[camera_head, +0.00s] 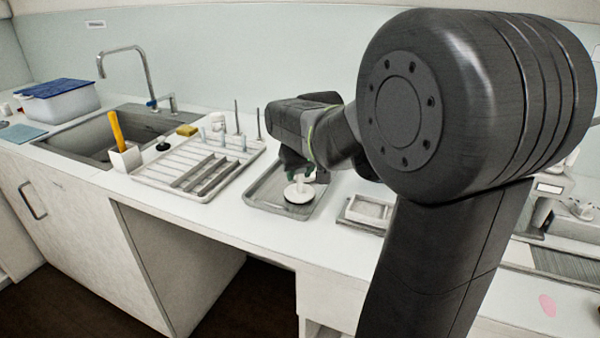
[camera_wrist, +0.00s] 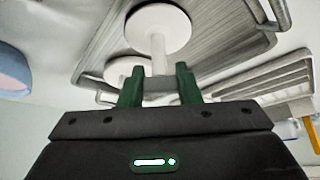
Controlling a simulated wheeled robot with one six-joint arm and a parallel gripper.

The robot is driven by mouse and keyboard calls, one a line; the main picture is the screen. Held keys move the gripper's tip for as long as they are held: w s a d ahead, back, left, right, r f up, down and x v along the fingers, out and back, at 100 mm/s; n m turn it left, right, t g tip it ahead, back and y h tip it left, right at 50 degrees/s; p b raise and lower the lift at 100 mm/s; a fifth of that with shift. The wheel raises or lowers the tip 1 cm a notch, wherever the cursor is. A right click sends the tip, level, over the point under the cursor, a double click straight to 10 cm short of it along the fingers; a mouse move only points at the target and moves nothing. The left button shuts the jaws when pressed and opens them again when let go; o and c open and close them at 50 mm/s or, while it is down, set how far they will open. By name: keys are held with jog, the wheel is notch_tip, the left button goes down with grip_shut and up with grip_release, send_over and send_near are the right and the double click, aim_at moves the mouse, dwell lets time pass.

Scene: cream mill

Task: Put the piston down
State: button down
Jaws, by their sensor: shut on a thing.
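The piston (camera_head: 299,194) is white, with a round disc at its lower end and a thin stem. In the wrist view its disc (camera_wrist: 158,28) and stem show beyond my fingertips. My gripper (camera_head: 303,173) is shut on the stem, with green fingers on either side of it (camera_wrist: 159,84). The piston is upright, disc down, over the grey metal tray (camera_head: 262,196). I cannot tell whether the disc touches the tray floor. My fingers and wrist hide the piston's upper part in the head view.
Left of the tray is a white drying rack (camera_head: 150,180) with upright pegs and grey slats. A yellow-handled tool (camera_head: 117,130) stands in a white holder by the sink (camera_head: 90,145). A small white dish (camera_head: 368,209) lies close on the tray's right.

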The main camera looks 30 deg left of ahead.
jog(key=c, duration=1.1)
grip_release()
jog(key=shift+o, duration=0.2)
jog(key=shift+s+d+r, duration=0.1)
jog(key=shift+d+r, duration=0.05)
jog(key=shift+r, duration=0.35)
jog(key=p+v, duration=0.1)
jog(key=v, duration=1)
jog(key=shift+d, duration=0.1)
